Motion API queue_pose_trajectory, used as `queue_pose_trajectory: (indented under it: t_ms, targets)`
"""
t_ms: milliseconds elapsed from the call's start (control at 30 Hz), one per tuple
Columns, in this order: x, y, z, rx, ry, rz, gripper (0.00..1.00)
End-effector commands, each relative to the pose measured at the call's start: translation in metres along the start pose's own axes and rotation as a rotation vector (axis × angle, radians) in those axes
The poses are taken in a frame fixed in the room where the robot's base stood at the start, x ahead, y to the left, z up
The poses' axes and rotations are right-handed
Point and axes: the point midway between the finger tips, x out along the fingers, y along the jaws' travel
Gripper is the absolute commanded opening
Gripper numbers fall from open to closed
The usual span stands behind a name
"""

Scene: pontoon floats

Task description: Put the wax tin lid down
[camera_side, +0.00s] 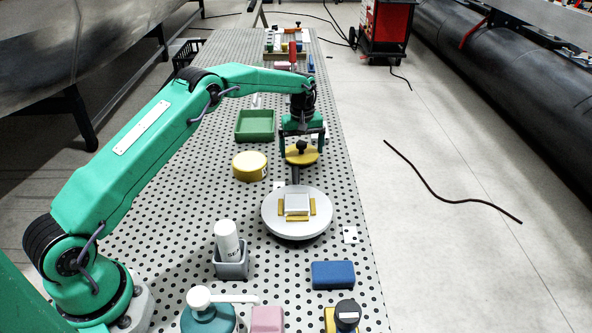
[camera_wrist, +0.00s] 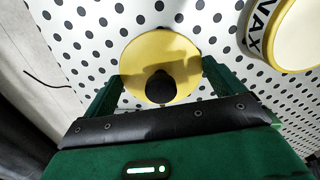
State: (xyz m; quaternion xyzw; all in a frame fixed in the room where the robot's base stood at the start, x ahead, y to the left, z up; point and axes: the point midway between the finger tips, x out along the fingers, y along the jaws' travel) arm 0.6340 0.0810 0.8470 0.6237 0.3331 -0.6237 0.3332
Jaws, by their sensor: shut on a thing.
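The wax tin lid (camera_side: 300,157) is a yellow disc with a black knob. It also shows in the wrist view (camera_wrist: 150,50), where the black knob stands at its near side. My gripper (camera_side: 302,147) is shut on the knob, and the lid hangs roughly level under the fingers. The wrist view shows the green fingers (camera_wrist: 160,87) on either side of the lid. I cannot tell how high the lid is over the table. The wax tin (camera_side: 249,167), yellow with a pale top, stands to the left of the lid. Its WAX label shows in the wrist view (camera_wrist: 284,38).
A round white turntable (camera_side: 275,222) with a pale block on it is just in front of the lid. A green tray (camera_side: 255,125) is behind the tin. A grey holder (camera_side: 231,262) with a white bottle stands nearer. The dotted table (camera_side: 190,190) has bare room left of the tin.

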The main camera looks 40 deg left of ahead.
Motion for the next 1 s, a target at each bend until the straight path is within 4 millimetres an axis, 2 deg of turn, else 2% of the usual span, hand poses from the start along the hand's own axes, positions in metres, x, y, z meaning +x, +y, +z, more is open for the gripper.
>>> queue_pose_trajectory:
  t_ms: [133, 567, 600, 633, 1000]
  targets:
    - [0.0111, 0.0, 0.0001, 0.0, 0.0, 0.0, 0.71]
    - [0.0146, 0.0, 0.0002, 0.0, 0.0, 0.0, 0.71]
    - [0.0148, 0.0, 0.0002, 0.0, 0.0, 0.0, 0.98]
    - [0.0147, 0.0, 0.0002, 0.0, 0.0, 0.0, 1.0]
    - [0.0111, 0.0001, 0.0001, 0.0, 0.001, 0.001, 1.0]
